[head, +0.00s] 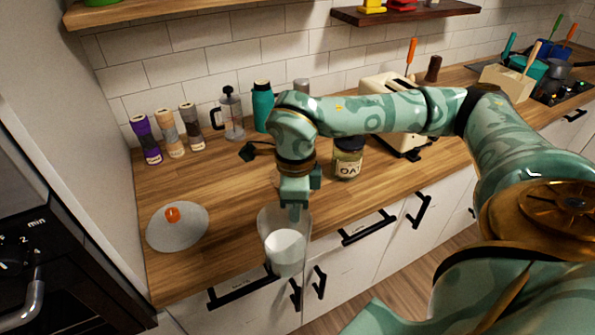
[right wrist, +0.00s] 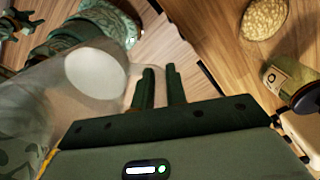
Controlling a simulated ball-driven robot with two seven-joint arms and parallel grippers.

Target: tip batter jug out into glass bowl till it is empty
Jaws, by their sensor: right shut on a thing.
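The batter jug (head: 286,252) is a clear vessel with white batter in its lower part, over the counter's front edge. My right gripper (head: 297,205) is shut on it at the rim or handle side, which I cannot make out. The jug looks close to upright. In the right wrist view, the jug (right wrist: 95,75) is left of my right gripper's fingers (right wrist: 160,85), with the white batter showing.
An oat jar (head: 347,160) stands right of my gripper, before a cream toaster (head: 390,105). Bottles (head: 168,135), a press (head: 231,115) and a teal flask (head: 262,108) line the wall.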

